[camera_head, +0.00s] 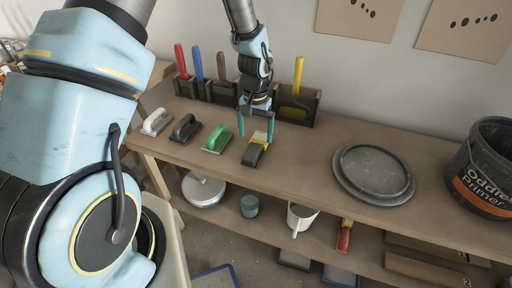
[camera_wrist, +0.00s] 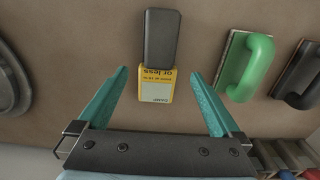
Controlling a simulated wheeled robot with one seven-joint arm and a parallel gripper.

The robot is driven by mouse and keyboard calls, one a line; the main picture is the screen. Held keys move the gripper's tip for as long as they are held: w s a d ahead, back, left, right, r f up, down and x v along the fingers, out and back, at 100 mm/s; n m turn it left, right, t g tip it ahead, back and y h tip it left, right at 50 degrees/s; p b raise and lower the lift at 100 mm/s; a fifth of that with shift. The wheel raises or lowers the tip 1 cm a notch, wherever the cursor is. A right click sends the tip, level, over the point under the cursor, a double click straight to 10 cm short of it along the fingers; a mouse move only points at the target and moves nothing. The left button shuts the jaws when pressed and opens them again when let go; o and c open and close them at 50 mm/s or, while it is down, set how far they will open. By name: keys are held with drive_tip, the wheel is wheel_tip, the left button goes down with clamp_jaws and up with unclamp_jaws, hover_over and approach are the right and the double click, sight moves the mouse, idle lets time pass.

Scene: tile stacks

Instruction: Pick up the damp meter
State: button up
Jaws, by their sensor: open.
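The damp meter (camera_head: 256,150) is a small dark grey and yellow device lying on the wooden bench top. In the wrist view the damp meter (camera_wrist: 160,52) shows a dark grey body and a yellow end with upside-down lettering. My gripper (camera_head: 261,125) is above the meter's yellow end with its two teal fingers spread. In the wrist view my gripper (camera_wrist: 161,82) is open and empty, with one finger on each side of the yellow end. A gap shows between each finger and the meter.
A green-handled float (camera_head: 217,139) lies close beside the meter, then black (camera_head: 185,128) and white (camera_head: 157,122) ones. A tool rack (camera_head: 222,92) stands behind. A round grey lid (camera_head: 374,172) and a primer bucket (camera_head: 486,170) are to the right. The bench between meter and lid is clear.

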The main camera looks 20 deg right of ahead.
sight(256, 144)
drive_tip(key=shift+d+f+p, duration=0.1)
drive_tip(key=shift+f+p, duration=0.85)
drive_tip(key=shift+f, duration=1.65)
drive_tip(key=c, duration=1.4)
drive_tip(key=shift+r, duration=0.1)
wheel_tip(256, 144, up, 10)
drive_tip(key=shift+f+b, duration=0.1)
drive_tip(key=shift+b, duration=1.05)
